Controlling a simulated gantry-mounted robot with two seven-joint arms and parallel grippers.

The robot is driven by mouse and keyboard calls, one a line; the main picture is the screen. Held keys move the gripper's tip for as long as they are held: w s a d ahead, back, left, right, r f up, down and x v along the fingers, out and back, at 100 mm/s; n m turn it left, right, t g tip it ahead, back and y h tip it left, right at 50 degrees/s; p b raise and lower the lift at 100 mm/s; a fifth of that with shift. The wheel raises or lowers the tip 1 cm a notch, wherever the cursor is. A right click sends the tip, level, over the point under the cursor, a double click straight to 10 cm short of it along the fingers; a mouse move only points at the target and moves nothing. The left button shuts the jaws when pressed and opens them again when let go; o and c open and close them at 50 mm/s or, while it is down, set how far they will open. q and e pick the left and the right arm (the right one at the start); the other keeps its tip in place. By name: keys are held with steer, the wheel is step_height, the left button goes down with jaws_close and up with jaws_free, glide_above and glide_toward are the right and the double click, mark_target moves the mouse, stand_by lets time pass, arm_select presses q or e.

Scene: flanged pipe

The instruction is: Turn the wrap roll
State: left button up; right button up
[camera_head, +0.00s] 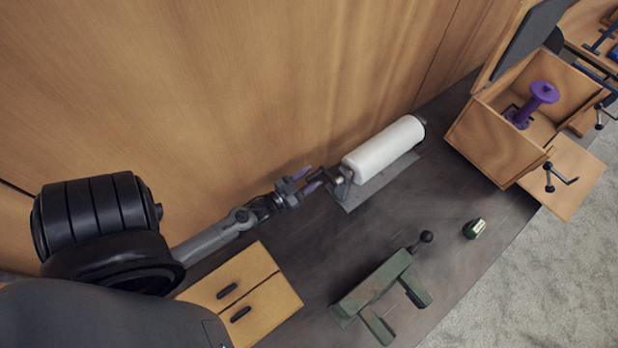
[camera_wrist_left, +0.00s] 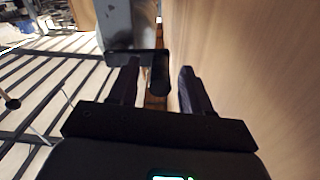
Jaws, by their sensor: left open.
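The white wrap roll (camera_head: 385,147) lies on a grey metal holder (camera_head: 360,190) against the wooden wall. The end of the holder nearest my gripper has a bracket and crank-like part (camera_head: 341,184). My left gripper (camera_head: 318,179) is open at this end, its fingers pointing at the bracket. In the left wrist view, a dark stub or handle (camera_wrist_left: 160,76) shows between or just ahead of the two fingers (camera_wrist_left: 158,92), with grey metal (camera_wrist_left: 128,22) behind it. I cannot tell whether a finger touches it. My right gripper is not in view.
The wooden wall (camera_head: 230,90) runs close beside the gripper. A green vise-like tool (camera_head: 372,285), a small green object (camera_head: 474,228), a drawer unit (camera_head: 240,290) and an open wooden box (camera_head: 495,140) with a purple spool (camera_head: 541,93) stand around. The dark bench middle (camera_head: 400,215) is clear.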

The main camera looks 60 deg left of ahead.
arm_select(q)
jaws_close()
steer(key=shift+f, duration=0.1)
stand_by(0.5)
steer(key=f+n, duration=0.1)
steer(key=n, duration=0.2)
steer(key=shift+d+f, duration=0.15)
steer(key=shift+f, duration=0.2)
steer(key=shift+w+d+f+n, duration=0.15)
steer(key=shift+f+n, duration=0.1)
steer(key=shift+n, duration=0.4)
steer(key=shift+s+d+f+n, duration=0.1)
steer(key=shift+f+n, duration=0.2)
steer(key=shift+n, duration=0.4)
steer(key=shift+w+d+f+n, duration=0.15)
steer(key=shift+f+n, duration=0.1)
steer(key=shift+n, duration=0.4)
steer(key=shift+s, duration=0.1)
jaws_free()
